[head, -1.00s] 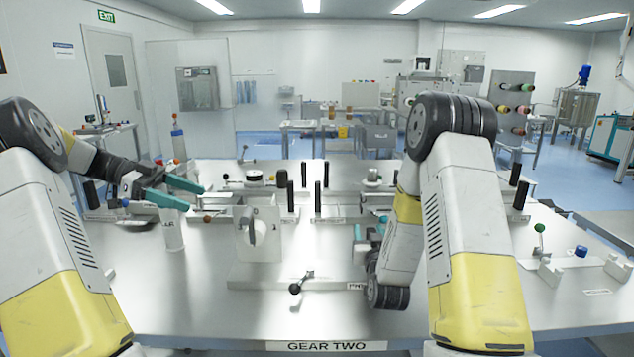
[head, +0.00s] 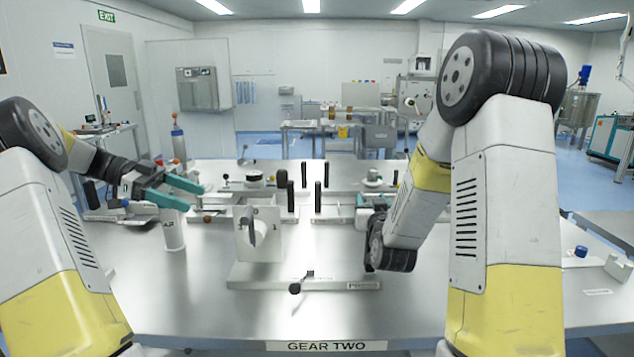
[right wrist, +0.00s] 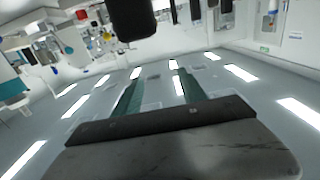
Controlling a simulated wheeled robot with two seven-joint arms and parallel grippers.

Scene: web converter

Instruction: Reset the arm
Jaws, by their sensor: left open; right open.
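My left gripper (head: 188,192) has teal fingers spread apart and empty, held above the left part of the steel table (head: 190,310). My right arm (head: 505,190) is bent, with its forearm angled down to the left over the table. In the head view my right gripper is mostly hidden behind its own wrist; only a teal bit shows beside the dark wrist joint. In the right wrist view the two teal fingers of my right gripper (right wrist: 158,95) are apart with nothing between them. That view is tilted and shows ceiling lights beyond the fingers.
A white upright block with a lever (head: 262,232) stands at the table's middle. A flat bar with a black-knobbed handle (head: 298,284) lies in front. Several black posts (head: 318,198) stand behind. A blue knob (head: 581,251) is at the right. The front left surface is clear.

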